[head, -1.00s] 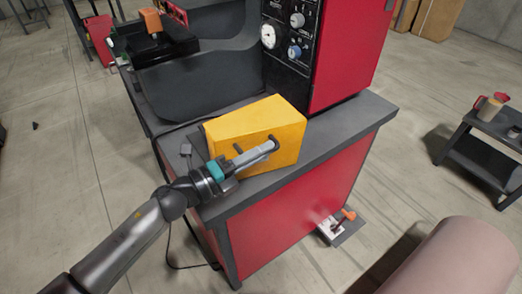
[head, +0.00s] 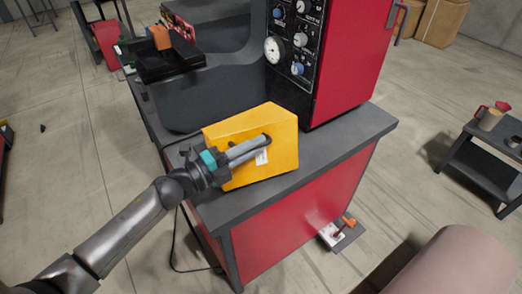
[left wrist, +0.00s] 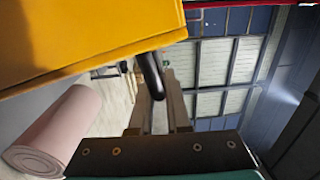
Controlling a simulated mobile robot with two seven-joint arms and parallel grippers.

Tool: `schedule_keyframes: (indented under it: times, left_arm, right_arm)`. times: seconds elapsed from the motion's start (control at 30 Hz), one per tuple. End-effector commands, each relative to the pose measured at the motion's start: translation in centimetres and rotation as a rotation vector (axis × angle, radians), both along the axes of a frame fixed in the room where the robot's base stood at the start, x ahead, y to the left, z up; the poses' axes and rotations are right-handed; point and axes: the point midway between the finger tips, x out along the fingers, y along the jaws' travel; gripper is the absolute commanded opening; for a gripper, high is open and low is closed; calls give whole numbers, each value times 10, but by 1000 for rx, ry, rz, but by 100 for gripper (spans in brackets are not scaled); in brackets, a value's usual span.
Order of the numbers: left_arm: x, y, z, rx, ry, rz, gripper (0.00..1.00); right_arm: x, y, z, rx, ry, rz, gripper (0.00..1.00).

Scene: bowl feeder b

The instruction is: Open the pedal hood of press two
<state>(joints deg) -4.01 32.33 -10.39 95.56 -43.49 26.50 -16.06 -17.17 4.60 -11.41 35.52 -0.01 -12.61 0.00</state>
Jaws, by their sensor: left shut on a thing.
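The yellow pedal hood (head: 280,163) sits on the dark top of the red press bench, near its front left corner. It is a box with a white label on its front face. My left gripper (head: 262,141) reaches along that face from the left and is shut on the hood's black handle. In the left wrist view, the black handle bar (left wrist: 152,75) passes between the fingers (left wrist: 157,105), with the yellow hood (left wrist: 75,35) above. What lies under the hood is hidden. My right gripper is not in view.
The red press cabinet (head: 350,60) with dials stands behind the hood. A small pedal-like device (head: 338,234) lies on the floor right of the bench. A pink roll (head: 455,265) lies at front right. A dark side table (head: 490,160) stands at right.

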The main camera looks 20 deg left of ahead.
Motion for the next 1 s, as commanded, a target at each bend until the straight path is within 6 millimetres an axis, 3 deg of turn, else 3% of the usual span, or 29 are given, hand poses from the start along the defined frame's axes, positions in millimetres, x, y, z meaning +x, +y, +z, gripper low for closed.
schedule_keyframes:
  times: [0.1,0.47,0.5,0.73,1.0]
  left_arm:
    - [7,9,7,-39,31,3,0]
    - [8,11,7,-56,43,3,0]
    - [8,11,7,-56,43,3,18]
    - [8,10,7,-56,42,2,44]
    - [8,10,7,-56,42,2,45]
  right_arm:
    - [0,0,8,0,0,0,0]
    - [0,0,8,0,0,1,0]
    - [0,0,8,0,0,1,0]
    - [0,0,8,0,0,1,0]
    - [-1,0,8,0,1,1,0]
